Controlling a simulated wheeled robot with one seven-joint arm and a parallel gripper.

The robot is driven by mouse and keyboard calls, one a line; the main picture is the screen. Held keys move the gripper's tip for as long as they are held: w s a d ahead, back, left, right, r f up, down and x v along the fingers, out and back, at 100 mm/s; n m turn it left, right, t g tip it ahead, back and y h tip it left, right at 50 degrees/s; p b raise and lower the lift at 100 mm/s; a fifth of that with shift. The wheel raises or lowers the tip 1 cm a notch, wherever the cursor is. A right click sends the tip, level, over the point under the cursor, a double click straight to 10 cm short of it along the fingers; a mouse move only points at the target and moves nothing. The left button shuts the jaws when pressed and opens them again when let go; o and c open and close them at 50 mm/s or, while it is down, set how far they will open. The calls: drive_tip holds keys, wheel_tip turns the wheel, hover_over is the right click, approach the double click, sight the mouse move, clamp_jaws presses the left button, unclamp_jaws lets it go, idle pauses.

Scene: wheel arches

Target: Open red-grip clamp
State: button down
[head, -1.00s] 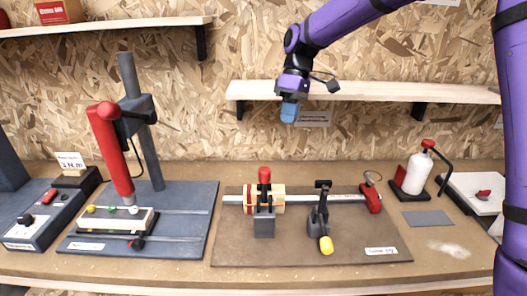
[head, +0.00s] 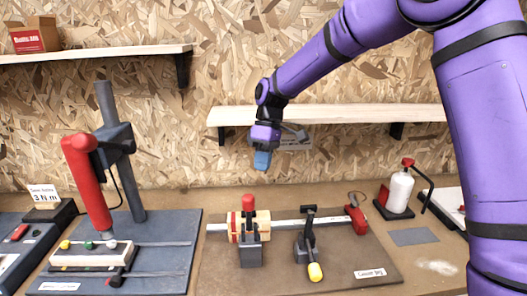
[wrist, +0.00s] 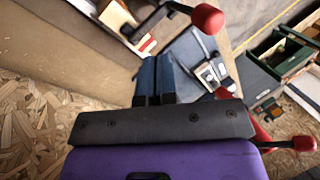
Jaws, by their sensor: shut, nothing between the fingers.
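The red-grip clamp (head: 250,249) stands on the brown fixture board, with its red grip (head: 249,203) pointing up. It is beside a pale wooden cylinder (head: 262,222) with red bands on a metal rail. In the wrist view, a red grip on a dark lever (wrist: 207,18) shows at the top, beyond my fingers. My gripper (head: 262,160) is above and slightly right of the red grip in the head view, apart from it, pointing down. Its blue fingers are together and empty in the wrist view (wrist: 153,75).
A red piece (head: 357,219) sits at the rail's right end. A red-handled tool on a stand (head: 86,180) rises at left. A wooden shelf (head: 350,114) runs behind my gripper.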

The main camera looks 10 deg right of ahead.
sight(248, 208)
drive_tip(key=s+a+f, duration=0.2)
drive_tip(key=s+f, duration=0.2)
drive_tip(key=s, duration=0.1)
drive_tip(key=shift+a, duration=0.35)
idle(0.3)
